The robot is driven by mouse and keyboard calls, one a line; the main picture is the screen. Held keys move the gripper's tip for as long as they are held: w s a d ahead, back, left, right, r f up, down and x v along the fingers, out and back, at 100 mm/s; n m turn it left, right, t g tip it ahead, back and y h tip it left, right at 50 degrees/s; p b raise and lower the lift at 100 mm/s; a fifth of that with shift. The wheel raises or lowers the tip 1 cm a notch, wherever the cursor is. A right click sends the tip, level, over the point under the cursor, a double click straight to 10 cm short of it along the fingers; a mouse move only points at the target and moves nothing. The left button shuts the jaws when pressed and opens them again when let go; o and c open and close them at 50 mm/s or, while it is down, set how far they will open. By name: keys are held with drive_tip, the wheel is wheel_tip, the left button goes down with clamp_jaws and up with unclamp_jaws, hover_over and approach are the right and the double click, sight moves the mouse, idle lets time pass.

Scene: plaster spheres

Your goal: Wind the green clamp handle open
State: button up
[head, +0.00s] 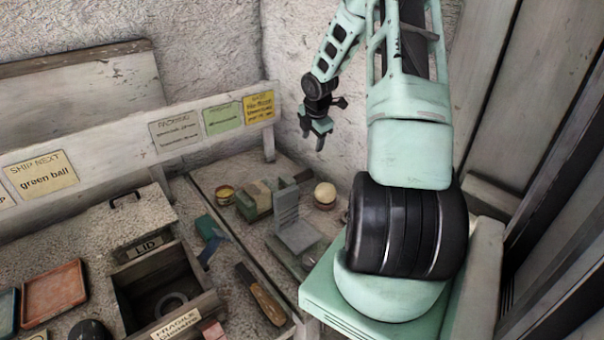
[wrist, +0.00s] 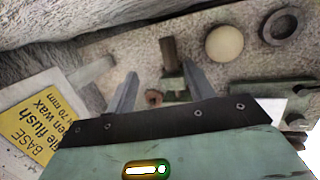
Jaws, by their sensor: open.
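My gripper (head: 317,130) hangs above the back right of the bench in the head view, clear of the things below it. In the wrist view its two grey fingers (wrist: 160,71) stand apart with nothing held. A worn green clamp-like fixture (head: 258,199) sits on the bench beside an upright grey plate (head: 295,228). In the wrist view, a brown upright bar (wrist: 168,55) and a small reddish-brown round piece (wrist: 153,98) show between the fingers, with green parts partly hidden by the right finger. I cannot tell which part is the handle.
A cream ball (head: 325,193) rests right of the fixture; a dark ring (wrist: 282,26) lies near it in the wrist view. An open wooden box (head: 203,307) is nearer. A labelled rail (head: 105,160) runs behind.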

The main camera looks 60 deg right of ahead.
sight(300, 174)
drive_tip(key=w+r+g+y, duration=0.2)
drive_tip(key=w+g+y, duration=0.1)
drive_tip(key=w, duration=0.2)
drive_tip(key=shift+n, duration=0.3)
drive_tip(key=f+p, duration=0.1)
drive_tip(key=f, duration=0.4)
drive_tip(key=f+p, duration=0.2)
drive_tip(key=f, duration=0.4)
drive_tip(key=s+a+f+p, duration=0.1)
drive_tip(key=f, duration=0.4)
drive_tip(key=shift+f, duration=0.4)
drive_tip(key=c, duration=1)
